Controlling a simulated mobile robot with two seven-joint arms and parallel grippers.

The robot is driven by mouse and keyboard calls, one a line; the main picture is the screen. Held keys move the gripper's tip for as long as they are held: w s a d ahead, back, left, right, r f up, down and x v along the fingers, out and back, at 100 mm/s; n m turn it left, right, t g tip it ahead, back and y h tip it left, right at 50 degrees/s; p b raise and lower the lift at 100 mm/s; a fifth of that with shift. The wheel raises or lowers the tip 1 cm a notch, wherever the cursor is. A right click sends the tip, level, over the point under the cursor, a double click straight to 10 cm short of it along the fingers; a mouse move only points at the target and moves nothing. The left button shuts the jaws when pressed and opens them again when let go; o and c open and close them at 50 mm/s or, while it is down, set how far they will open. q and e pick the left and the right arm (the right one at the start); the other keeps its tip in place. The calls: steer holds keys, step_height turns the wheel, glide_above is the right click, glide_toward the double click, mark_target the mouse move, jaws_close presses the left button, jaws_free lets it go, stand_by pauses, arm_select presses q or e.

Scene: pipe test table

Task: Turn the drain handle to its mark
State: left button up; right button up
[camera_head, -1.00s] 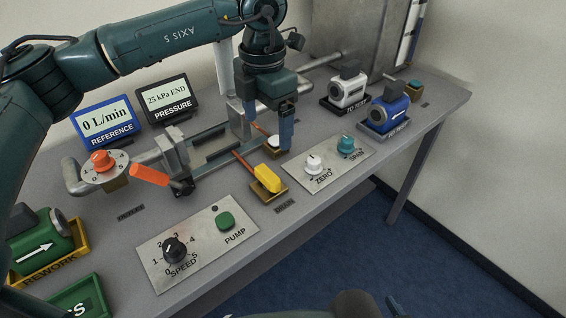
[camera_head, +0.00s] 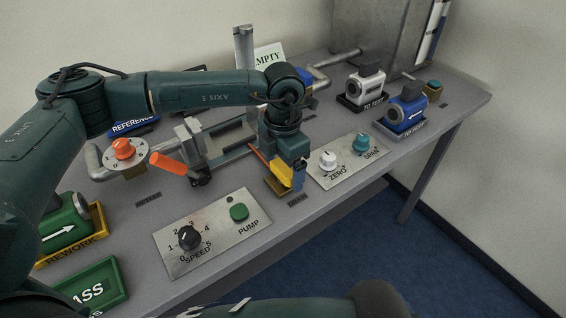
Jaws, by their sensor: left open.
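The yellow drain handle (camera_head: 283,174) sits near the table's front edge, behind a small dark label (camera_head: 298,200). My left gripper (camera_head: 289,175) is directly over it and open. A blue finger shows at the handle's right side; I cannot tell whether it touches. The gripper body hides the handle's back part, and I cannot make out its mark.
An orange lever (camera_head: 168,163) and the speed and pump panel (camera_head: 214,236) are to the left. The zero and span panel (camera_head: 347,169) is close on the right. White (camera_head: 365,87) and blue (camera_head: 407,112) devices stand farther right.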

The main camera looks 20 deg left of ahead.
arm_select(q)
steer(key=shift+c, duration=0.5)
steer(key=c, duration=0.9)
